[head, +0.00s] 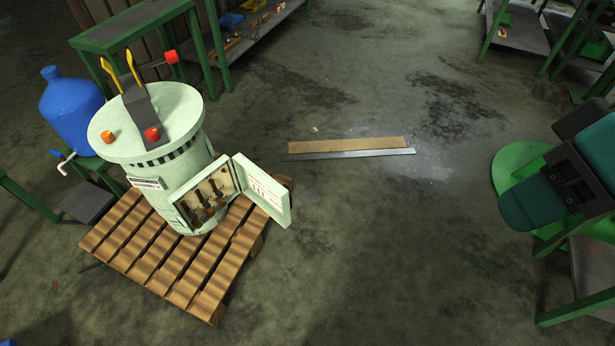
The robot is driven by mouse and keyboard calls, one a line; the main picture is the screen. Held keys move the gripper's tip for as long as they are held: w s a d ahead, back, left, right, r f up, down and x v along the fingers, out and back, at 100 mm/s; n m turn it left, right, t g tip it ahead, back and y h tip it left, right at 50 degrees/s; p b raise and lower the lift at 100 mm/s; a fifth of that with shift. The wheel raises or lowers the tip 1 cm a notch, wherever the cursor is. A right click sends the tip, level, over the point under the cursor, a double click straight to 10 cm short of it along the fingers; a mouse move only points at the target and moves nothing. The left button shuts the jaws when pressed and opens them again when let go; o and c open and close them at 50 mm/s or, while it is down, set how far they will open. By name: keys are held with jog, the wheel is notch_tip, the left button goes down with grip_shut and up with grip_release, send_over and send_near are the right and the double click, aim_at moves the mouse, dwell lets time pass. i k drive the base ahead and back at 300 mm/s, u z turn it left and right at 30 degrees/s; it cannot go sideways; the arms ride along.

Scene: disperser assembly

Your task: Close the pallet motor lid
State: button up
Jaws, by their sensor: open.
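The pallet motor (150,135) is a pale green cylinder with a wide round top, standing upright on a wooden pallet (218,283) at the left in the head view. The box on its lower front is open and shows dark parts inside (207,197). Its lid (262,190), a pale green panel, stands swung out to the right of the opening, joined at its near edge. Small markings show on the lid's face. My gripper is not in this view.
A blue jug (70,108) on a green stand is left of the motor. A wooden strip (347,145) and a grey strip lie on the floor. A green and black seat-like object (530,200) is at the right.

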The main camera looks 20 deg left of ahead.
aim_at(268, 193)
jog(key=z, duration=0.6)
jog(key=i, duration=3.05)
jog(key=u, duration=3.65)
